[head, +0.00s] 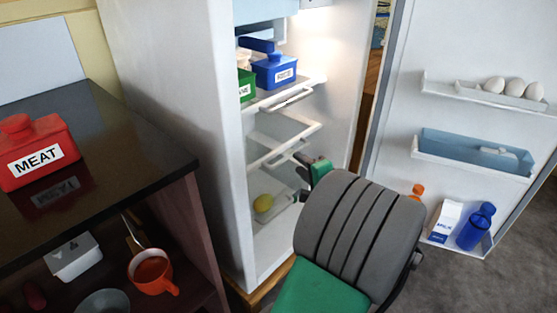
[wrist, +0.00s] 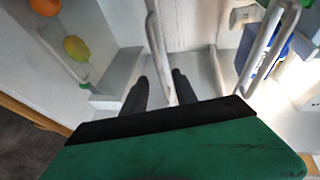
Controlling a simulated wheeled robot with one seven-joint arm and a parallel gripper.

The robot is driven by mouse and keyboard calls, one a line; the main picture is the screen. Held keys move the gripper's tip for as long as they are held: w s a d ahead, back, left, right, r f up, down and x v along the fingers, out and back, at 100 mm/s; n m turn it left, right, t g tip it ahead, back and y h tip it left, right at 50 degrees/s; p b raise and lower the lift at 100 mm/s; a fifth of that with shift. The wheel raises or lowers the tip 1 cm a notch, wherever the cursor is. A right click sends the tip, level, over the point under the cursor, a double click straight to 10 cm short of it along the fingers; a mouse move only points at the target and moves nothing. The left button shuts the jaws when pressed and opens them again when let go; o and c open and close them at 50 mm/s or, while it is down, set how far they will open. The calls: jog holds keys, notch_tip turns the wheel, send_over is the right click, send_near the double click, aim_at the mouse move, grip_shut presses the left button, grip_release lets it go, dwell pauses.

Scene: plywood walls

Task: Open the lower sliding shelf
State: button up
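The fridge (head: 175,90) stands open. Its lower sliding shelf (head: 283,145) is a white-edged panel inside, below the upper shelf, with a bar handle on its front. It appears pushed in. My gripper (head: 303,172) is at the front of this shelf, its tips partly hidden by my arm in the head view. In the wrist view, the black fingers (wrist: 160,90) are apart, and a light bar handle (wrist: 156,45) runs between them. A gap shows beside the bar, so the fingers do not look closed on it.
The upper shelf (head: 310,85) holds a blue container (head: 274,70) and a green one (head: 246,86). A yellow fruit (head: 264,202) lies low in the fridge. The open door (head: 460,50) is at right. A dark counter (head: 110,140) with a red MEAT container (head: 37,152) is at left.

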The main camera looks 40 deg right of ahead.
jog(key=shift+h, duration=0.3)
jog(key=x, duration=0.2)
jog(key=b+x, duration=0.1)
jog(key=x, duration=0.2)
jog(key=b+x, duration=0.1)
jog(key=x, duration=0.2)
jog(key=shift+s+d, duration=0.15)
jog(key=shift+d, duration=0.25)
grip_shut()
dwell(0.6)
